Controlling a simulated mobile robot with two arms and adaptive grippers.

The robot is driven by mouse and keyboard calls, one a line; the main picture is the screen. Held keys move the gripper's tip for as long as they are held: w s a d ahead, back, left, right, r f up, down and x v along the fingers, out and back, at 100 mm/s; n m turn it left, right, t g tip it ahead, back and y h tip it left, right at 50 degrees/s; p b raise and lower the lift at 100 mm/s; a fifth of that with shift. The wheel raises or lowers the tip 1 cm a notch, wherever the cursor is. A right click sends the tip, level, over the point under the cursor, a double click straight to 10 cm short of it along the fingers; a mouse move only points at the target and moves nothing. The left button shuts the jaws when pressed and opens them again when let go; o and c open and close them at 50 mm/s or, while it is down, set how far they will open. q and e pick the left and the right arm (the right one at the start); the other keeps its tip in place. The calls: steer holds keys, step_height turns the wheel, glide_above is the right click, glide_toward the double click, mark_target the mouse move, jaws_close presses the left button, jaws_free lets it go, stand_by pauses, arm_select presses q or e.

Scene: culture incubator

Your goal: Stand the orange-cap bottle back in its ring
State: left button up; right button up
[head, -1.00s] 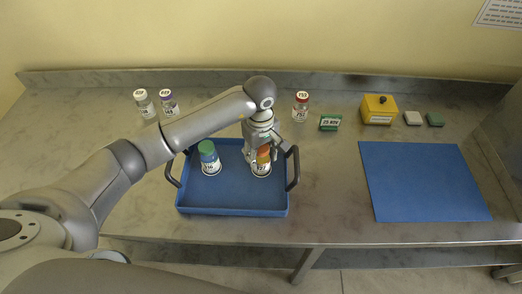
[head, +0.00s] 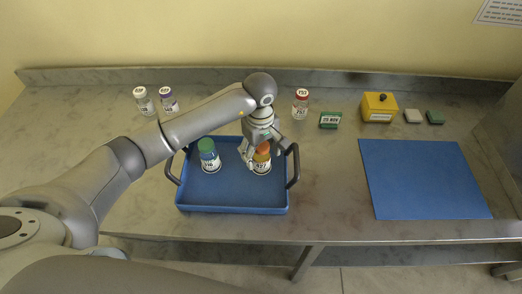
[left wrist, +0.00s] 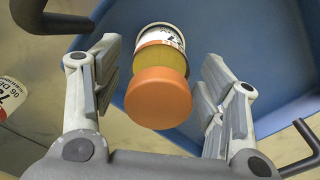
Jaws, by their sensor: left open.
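The orange-cap bottle (head: 262,160), with a white label and yellowish contents, stands in the right half of the blue tray (head: 230,210). In the left wrist view the orange cap (left wrist: 158,95) is nearest the camera, between the two fingers. My left gripper (head: 254,150) is open at the bottle's upper part, with gaps on both sides; the spread fingers also show in the left wrist view (left wrist: 158,92). Whether the bottle's base sits in a ring cannot be told. My right gripper is not in view.
A green-cap bottle (head: 209,157) stands in the tray's left half. The tray has dark handles at both sides. A blue mat (head: 424,180) lies clear at right.

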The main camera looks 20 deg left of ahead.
arm_select(q)
step_height(320, 180, up, 11)
steer(key=b, duration=0.3)
steer(key=shift+f, duration=0.15)
steer(key=shift+r+b, duration=0.3)
steer(key=shift+r, duration=0.35)
